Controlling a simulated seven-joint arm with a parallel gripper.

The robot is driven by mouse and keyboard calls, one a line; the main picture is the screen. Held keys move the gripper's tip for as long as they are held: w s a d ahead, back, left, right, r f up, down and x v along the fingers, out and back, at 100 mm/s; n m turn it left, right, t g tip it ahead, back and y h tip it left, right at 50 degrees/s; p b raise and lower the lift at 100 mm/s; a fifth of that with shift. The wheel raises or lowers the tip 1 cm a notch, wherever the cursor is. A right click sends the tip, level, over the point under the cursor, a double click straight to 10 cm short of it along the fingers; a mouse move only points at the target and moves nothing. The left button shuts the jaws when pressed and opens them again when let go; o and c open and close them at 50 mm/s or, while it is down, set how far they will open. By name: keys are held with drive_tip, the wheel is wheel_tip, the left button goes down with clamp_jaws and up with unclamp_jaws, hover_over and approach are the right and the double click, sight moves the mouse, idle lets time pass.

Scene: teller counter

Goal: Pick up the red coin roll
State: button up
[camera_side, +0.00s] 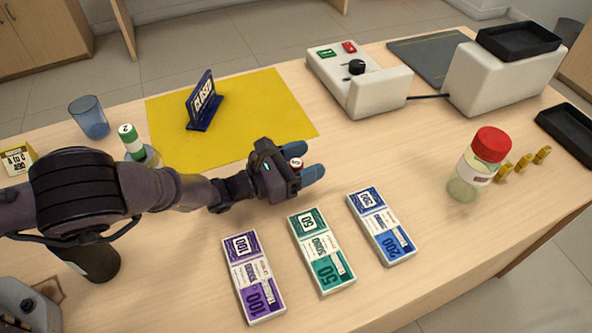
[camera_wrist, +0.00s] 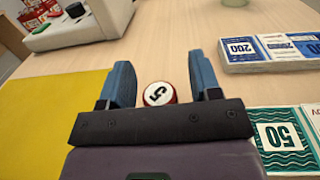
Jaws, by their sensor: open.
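The red coin roll (camera_side: 297,163) stands upright on the counter. Only its white-topped end with a red rim shows in the side view, partly hidden by my gripper. In the wrist view its numbered top (camera_wrist: 159,94) lies between my two blue fingers. My gripper (camera_side: 312,172) is open around the roll, with a finger on each side. In the wrist view my gripper (camera_wrist: 166,80) shows gaps between the roll and both fingers. A green coin roll (camera_side: 131,141) stands in or behind a clear glass at the left.
Purple (camera_side: 253,277), green (camera_side: 321,250) and blue (camera_side: 381,228) banknote bundles lie in front of my gripper. A yellow mat (camera_side: 262,110) bears a closed sign (camera_side: 203,102). A red-lidded jar (camera_side: 476,165) stands right; a blue cup (camera_side: 89,117) stands left.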

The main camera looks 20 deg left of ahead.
clamp_jaws()
